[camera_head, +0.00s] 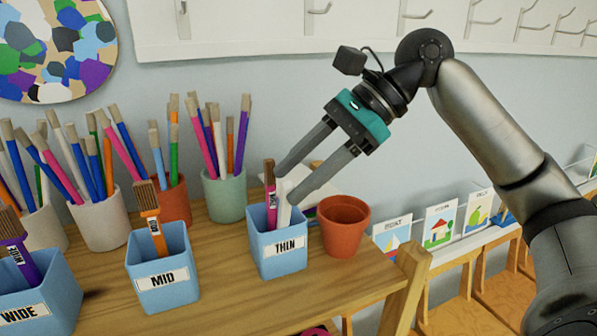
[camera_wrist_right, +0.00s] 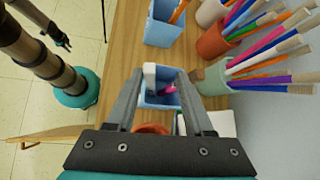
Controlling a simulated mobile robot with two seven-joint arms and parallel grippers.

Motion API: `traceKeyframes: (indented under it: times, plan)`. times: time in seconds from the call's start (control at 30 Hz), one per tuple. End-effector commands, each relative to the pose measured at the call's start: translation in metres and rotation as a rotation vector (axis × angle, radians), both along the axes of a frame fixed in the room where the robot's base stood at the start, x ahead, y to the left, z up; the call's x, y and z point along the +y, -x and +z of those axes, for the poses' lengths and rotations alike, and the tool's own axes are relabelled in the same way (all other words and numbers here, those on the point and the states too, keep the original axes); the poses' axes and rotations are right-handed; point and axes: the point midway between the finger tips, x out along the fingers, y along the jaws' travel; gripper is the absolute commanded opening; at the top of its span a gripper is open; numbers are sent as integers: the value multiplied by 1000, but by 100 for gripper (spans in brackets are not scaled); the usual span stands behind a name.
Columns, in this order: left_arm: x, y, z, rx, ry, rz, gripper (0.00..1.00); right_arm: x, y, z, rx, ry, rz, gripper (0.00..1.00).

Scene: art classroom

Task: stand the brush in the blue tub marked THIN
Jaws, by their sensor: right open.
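The blue tub marked THIN (camera_head: 284,259) stands upright on the wooden shelf. A magenta-handled brush (camera_head: 270,186) with a label stands in it. A slim white piece, seemingly the other brush (camera_head: 284,212), also stands in the tub, slightly tilted; its lower end is hidden by the wall. My right gripper (camera_head: 290,184) is open just above the tub, its fingers apart on either side of the white piece. In the right wrist view the white piece (camera_wrist_right: 150,77) is between the fingers, close to the left one. My left gripper (camera_wrist_right: 63,42) appears small at upper left, its jaws unclear.
A terracotta pot (camera_head: 343,230) stands close to the right of the THIN tub. The blue MID tub (camera_head: 164,278) and WIDE tub (camera_head: 40,300) stand to the left. Pots full of brushes, including a green one (camera_head: 224,196), line the back. Bare wood shows between the MID and THIN tubs.

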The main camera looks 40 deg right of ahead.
Motion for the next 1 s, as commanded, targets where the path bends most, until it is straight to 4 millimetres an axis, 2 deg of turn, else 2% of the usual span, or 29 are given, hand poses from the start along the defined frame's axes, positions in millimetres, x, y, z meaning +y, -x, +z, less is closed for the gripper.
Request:
traceKeyframes:
  times: [0.17,0.33,0.7,0.9,1.0]
  plan:
    - [0,1,0,1,0,1,30,-1,0,1,0,1,0,52]
    - [0,1,-2,1,0,1,30,-11,5,11,-1,1,-5,52]
    - [0,1,-3,2,0,1,30,-67,34,72,-3,0,-6,52]
    - [0,1,3,2,0,1,30,-89,46,96,-1,0,-4,52]
    - [0,1,4,2,0,1,30,-95,49,101,0,1,-2,52]
